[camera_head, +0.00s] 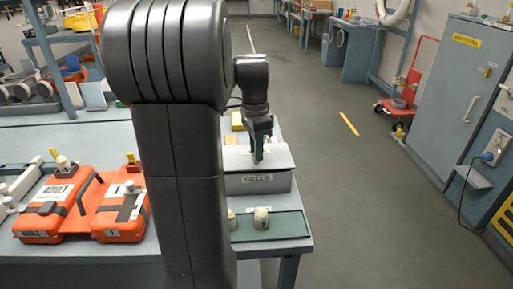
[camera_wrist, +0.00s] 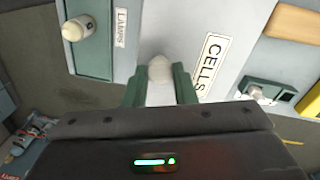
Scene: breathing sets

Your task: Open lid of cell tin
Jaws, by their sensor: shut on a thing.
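The cell tin (camera_head: 258,184) is a grey box labelled CELLS on the corner of the bench. Its label also shows in the wrist view (camera_wrist: 210,63). My gripper (camera_head: 259,157) points down at the top of the tin. In the wrist view its green fingers (camera_wrist: 160,88) are shut on a pale, rounded knob (camera_wrist: 159,68) beside the CELLS label. The fingers hide part of the knob.
A green tray (camera_head: 285,227) with pale knob-like pieces (camera_head: 262,217) lies in front of the tin. It shows in the wrist view with a LAMPS label (camera_wrist: 121,28). Orange cases (camera_head: 122,210) lie at left. Open floor (camera_head: 370,190) lies to the right.

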